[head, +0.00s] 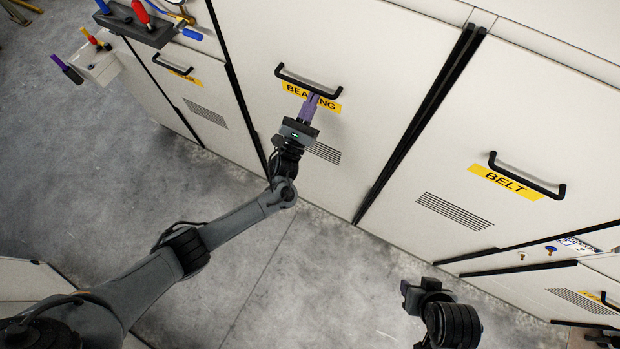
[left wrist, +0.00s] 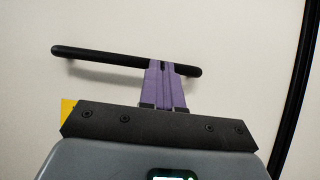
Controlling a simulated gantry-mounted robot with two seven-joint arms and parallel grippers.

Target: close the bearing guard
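The bearing guard (head: 270,50) is a cream panel with a black bar handle (head: 308,84) and a yellow BEARING label (head: 296,91). I cannot tell whether the panel sits fully flush. My left gripper (head: 312,98) is at the handle, its purple fingers close together with only a thin slit between them. In the left wrist view the fingertips (left wrist: 162,66) overlap the handle bar (left wrist: 100,56) right of its middle and hide part of it. The bar does not appear clamped between them; contact is unclear.
A BELT panel (head: 530,110) with its own handle (head: 526,177) stands to the right, past black edge strips (head: 420,120). Another labelled panel (head: 160,82) is to the left. A dark tool holder (head: 135,22) sits at the upper left. The concrete floor (head: 300,270) is clear.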

